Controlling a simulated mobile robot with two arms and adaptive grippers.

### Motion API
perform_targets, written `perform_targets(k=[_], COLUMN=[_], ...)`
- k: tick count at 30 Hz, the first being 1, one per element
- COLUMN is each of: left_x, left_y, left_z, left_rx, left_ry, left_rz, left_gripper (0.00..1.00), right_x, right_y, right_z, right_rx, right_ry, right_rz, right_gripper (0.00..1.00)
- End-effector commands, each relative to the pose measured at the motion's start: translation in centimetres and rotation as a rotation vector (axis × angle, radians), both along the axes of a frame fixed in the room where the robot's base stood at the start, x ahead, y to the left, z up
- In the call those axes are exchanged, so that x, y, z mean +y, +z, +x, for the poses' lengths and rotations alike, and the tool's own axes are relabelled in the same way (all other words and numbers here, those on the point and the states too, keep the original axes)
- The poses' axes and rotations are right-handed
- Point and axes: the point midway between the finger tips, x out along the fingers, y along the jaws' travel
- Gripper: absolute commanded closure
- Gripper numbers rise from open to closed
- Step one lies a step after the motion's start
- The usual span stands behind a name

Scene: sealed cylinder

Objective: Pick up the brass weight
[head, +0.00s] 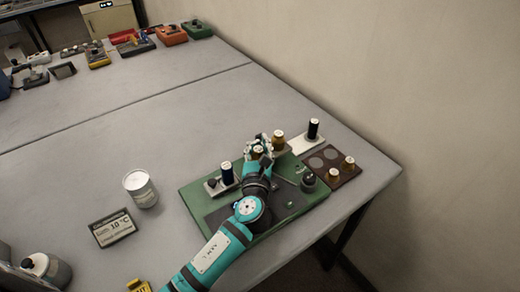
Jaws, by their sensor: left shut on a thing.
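My left gripper (259,147) is over the far edge of a green board (310,212). It is shut on a small brass-coloured weight (258,152), which is mostly hidden by the fingers. Another brass-coloured piece with a pale top (278,141) stands just right of the gripper. Two more brass weights, one nearer (334,174) and one farther (349,163), stand on a brown tray (318,152) with round grey spots. I cannot tell whether the held weight is clear of the surface. My right gripper is not in view.
A dark blue cylinder (227,173) stands left of my gripper, and a black one (313,129) on a white plate behind. A dark knob (308,182) sits on the board. A white can (140,188) and a display (115,228) are at left. The far table has free room.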

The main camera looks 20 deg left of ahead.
Motion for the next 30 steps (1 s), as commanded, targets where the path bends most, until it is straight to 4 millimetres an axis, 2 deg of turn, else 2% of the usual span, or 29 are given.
perform_targets(k=[1, 5, 13, 15, 30], left_x=[0.2, 0.3, 0.2, -0.9, -8.4], left_y=[-0.4, 0.0, 3.5, 3.0, 4.2], left_z=[-0.2, -0.2, -0.1, -1.2, -9.6], left_rx=[0.01, 0.01, 0.004, 0.009, 0.007], left_ry=[0.007, 0.008, 0.005, 0.001, 0.001], left_rz=[0.004, 0.004, 0.002, 0.0, -0.003], left_gripper=[1.0, 1.0, 1.0, 1.0, 1.0], right_x=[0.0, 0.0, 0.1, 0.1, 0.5], right_y=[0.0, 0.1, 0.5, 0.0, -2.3], right_z=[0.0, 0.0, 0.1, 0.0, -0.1], right_rx=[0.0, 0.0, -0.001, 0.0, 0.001], right_ry=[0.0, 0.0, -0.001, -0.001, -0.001], right_rz=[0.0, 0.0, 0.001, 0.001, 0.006], right_gripper=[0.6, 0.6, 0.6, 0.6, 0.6])
